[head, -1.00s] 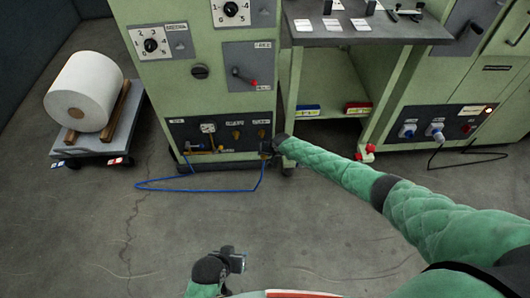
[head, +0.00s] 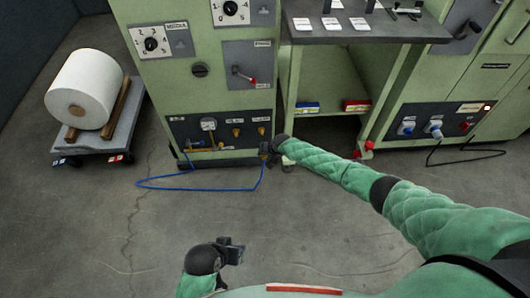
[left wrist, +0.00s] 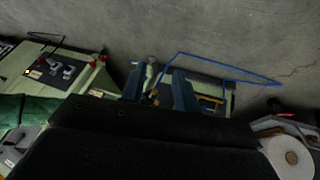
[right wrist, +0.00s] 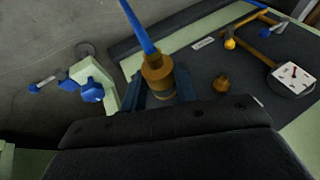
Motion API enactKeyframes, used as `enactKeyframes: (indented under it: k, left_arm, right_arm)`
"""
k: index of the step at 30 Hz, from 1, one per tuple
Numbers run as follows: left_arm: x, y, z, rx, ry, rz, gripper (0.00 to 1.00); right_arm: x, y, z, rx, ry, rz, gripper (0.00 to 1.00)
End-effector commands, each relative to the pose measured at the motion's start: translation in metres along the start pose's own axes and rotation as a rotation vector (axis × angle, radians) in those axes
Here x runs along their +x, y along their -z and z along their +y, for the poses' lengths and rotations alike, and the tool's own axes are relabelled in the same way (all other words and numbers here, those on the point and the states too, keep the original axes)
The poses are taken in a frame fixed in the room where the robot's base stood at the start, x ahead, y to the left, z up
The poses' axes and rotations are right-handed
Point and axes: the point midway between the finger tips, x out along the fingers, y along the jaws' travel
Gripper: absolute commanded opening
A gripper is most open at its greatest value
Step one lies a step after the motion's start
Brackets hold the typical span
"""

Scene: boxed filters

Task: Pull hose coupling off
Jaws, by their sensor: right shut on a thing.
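My right gripper (head: 264,150) is low at the right side of the green cabinet's dark panel (head: 222,132). In the right wrist view its fingers (right wrist: 160,88) are shut on a brass hose coupling (right wrist: 157,70). The blue hose (right wrist: 138,25) runs out of the coupling; in the head view the hose (head: 205,189) loops over the floor and back to the panel's left. The coupling's far end is hidden, so I cannot tell whether it touches a port. A bare brass port (right wrist: 222,84) shows beside it. My left gripper (head: 233,251) is open and empty, above the floor, away from the panel.
A gauge (right wrist: 291,78) and yellow-handled valve (right wrist: 230,43) are on the panel. A grey-topped bench (head: 365,34) stands right of the cabinet. A cart (head: 97,137) carries a white roll (head: 85,88) at left.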

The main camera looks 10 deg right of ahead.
Motion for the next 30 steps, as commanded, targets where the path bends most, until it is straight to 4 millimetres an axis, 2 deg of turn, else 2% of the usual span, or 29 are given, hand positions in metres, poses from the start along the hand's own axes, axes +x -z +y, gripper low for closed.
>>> enactKeyframes:
  k: [13, 30]
  left_arm:
    - [-0.029, 0.008, 0.005, 0.004, -0.001, -0.030, 0.30]
    - [-0.065, 0.014, -0.006, -0.002, 0.036, -0.084, 0.30]
  right_arm:
    - [-0.005, -0.007, -0.001, 0.000, 0.000, 0.001, 0.04]
    - [-0.011, -0.023, -0.001, 0.000, 0.000, 0.000, 0.04]
